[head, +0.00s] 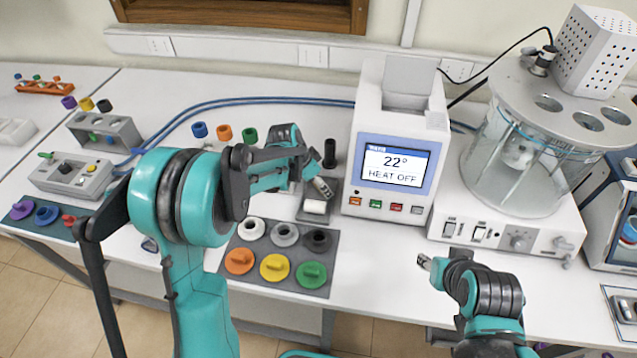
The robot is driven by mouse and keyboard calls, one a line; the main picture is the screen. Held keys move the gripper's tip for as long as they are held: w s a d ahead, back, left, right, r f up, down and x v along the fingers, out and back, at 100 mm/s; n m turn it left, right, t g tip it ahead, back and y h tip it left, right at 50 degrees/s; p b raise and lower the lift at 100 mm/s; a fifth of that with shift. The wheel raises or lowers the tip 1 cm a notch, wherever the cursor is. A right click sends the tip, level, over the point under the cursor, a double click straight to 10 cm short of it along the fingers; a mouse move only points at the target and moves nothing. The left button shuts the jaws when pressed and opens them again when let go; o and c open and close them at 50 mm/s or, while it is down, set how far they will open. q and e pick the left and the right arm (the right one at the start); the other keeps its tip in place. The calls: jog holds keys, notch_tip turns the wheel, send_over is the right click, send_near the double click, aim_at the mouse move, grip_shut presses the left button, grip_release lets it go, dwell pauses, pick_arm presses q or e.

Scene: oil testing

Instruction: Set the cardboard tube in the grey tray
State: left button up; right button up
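A short whitish tube (316,207), which looks like the cardboard tube, is at the front of the small grey tray (309,217), left of the heater unit. I cannot tell whether it rests on the tray floor. My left gripper (324,188) reaches in from the left and points down just above and behind the tube. Its fingers are small and overlapped, so I cannot tell whether they are open or touch the tube. My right gripper (424,262) is over the table's front area, apart from the tray, with nothing visible in it.
The heater unit (392,168) with a lit screen stands right of the tray, a black cylinder (330,153) behind it. A grey mat (263,261) with coloured caps lies in front. A glass bath (525,150) stands at right. White table is clear at front centre.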

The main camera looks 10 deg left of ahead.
pick_arm(q)
jog(key=shift+r, duration=0.1)
jog(key=p+v, duration=0.3)
jog(key=v, duration=0.8)
jog(key=s+a+r+n+t+y, duration=0.1)
jog(key=s+n, duration=0.3)
jog(key=s, duration=0.7)
jog(key=s+a+r+n+t+y, duration=0.1)
jog(key=s+n, duration=0.4)
jog(key=s, duration=0.7)
notch_tip(320, 180, up, 3)
jog(key=shift+a+f+t+y, duration=0.15)
jog(key=shift+t+y, duration=0.45)
jog(key=shift+t, duration=0.4)
notch_tip(320, 180, down, 5)
jog(key=b, duration=0.4)
